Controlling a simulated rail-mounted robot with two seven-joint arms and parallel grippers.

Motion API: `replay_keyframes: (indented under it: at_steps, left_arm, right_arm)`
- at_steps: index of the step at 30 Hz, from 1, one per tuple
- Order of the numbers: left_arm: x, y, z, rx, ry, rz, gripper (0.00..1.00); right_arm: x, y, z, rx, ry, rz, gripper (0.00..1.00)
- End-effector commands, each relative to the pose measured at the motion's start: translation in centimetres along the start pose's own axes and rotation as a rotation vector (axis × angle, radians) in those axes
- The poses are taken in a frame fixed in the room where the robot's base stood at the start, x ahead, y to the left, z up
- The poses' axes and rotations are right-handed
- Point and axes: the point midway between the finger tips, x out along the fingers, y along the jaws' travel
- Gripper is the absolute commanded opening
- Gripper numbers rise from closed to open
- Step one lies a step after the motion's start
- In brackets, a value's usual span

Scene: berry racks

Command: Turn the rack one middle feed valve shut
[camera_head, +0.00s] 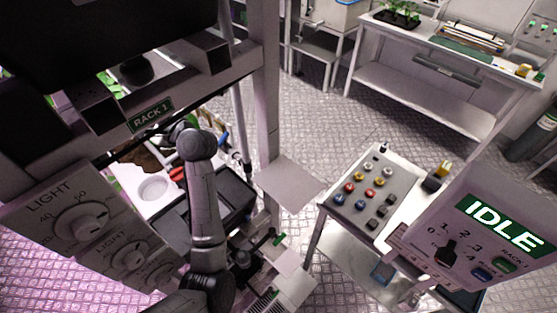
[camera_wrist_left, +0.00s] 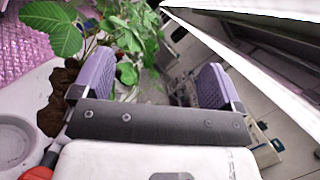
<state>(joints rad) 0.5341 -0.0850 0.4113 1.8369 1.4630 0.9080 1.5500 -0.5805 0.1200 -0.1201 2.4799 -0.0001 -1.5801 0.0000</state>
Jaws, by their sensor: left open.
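In the head view my left arm (camera_head: 203,200) rises in front of the rack labelled RACK 1 (camera_head: 151,114), its far end bending left under the shelf. My left gripper's fingers are hidden there. In the left wrist view the left gripper (camera_wrist_left: 152,82) is open, its two purple-padded fingers wide apart, with leaves (camera_wrist_left: 125,40) beyond and between them. I cannot make out the middle feed valve for certain. A small red part (camera_head: 177,173) shows beside my arm in the head view, and a red-orange part (camera_wrist_left: 40,172) at the lower left of the wrist view. My right gripper is not seen.
Light dials (camera_head: 82,220) stand at the rack's lower left. A button table (camera_head: 327,200) and a panel reading IDLE (camera_head: 500,222) stand right. A green-handled part (camera_head: 279,239) sits low near the rack post (camera_head: 267,130).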

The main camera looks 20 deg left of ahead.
Motion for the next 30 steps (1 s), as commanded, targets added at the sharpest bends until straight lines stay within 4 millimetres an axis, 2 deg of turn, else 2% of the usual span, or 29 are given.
replay_keyframes:
  at_steps: [12,30]
  left_arm:
    - [-6.3,-3.7,2.3,0.284,-0.214,-0.393,0.92]
    - [-17.1,-6.4,2.8,0.599,-0.453,-0.841,0.92]
  right_arm:
    - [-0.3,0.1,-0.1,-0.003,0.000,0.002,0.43]
    - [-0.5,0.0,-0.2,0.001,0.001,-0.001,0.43]
